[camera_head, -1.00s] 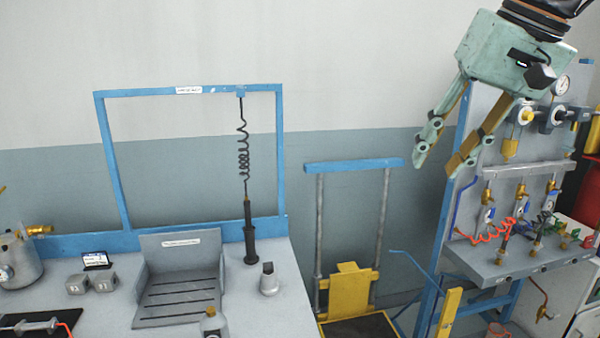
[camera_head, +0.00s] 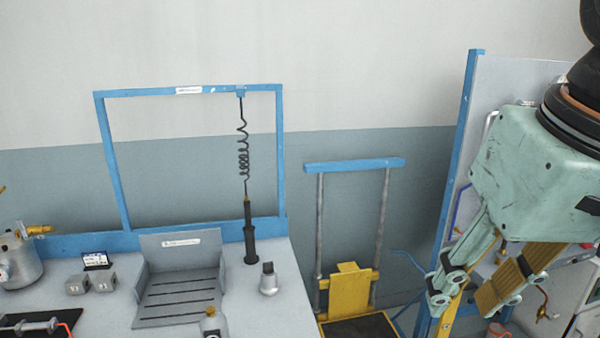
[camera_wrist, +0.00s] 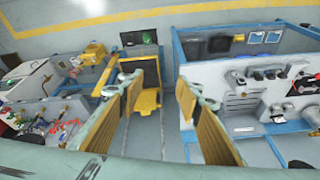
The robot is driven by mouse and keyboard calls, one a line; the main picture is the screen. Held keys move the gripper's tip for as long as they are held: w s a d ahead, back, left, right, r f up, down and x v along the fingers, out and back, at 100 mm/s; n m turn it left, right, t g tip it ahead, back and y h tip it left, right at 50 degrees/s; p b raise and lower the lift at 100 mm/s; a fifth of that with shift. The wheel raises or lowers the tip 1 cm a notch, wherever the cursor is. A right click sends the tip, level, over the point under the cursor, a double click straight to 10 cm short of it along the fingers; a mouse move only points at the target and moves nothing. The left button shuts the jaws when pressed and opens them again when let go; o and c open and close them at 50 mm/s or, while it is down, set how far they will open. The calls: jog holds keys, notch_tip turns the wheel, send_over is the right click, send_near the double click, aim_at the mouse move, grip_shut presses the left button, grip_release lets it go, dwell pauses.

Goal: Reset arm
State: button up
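My gripper (camera_head: 462,300) is a pale green two-finger gripper with tan finger pads. In the head view it hangs at the right, in front of the panel with the blue frame, fingers pointing down and to the left. Its fingers are spread apart with nothing between them. In the wrist view my gripper (camera_wrist: 158,88) also shows open and empty, its two pads wide apart above the yellow lift stand (camera_wrist: 146,101) and the floor. The arm and gripper body hide most of the panel's fittings in the head view.
The workbench (camera_head: 240,300) at left carries a grey slotted tray (camera_head: 180,290), a black tool (camera_head: 249,235) on a coiled cord under a blue frame (camera_head: 114,160), and small grey blocks (camera_head: 90,284). The yellow stand (camera_head: 350,285) stands between bench and panel (camera_head: 510,85).

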jog(key=s+f, duration=0.4)
jog(key=s, duration=0.2)
jog(key=shift+d+f+h, duration=0.15)
jog(key=shift+h, duration=0.15)
dwell(0.9)
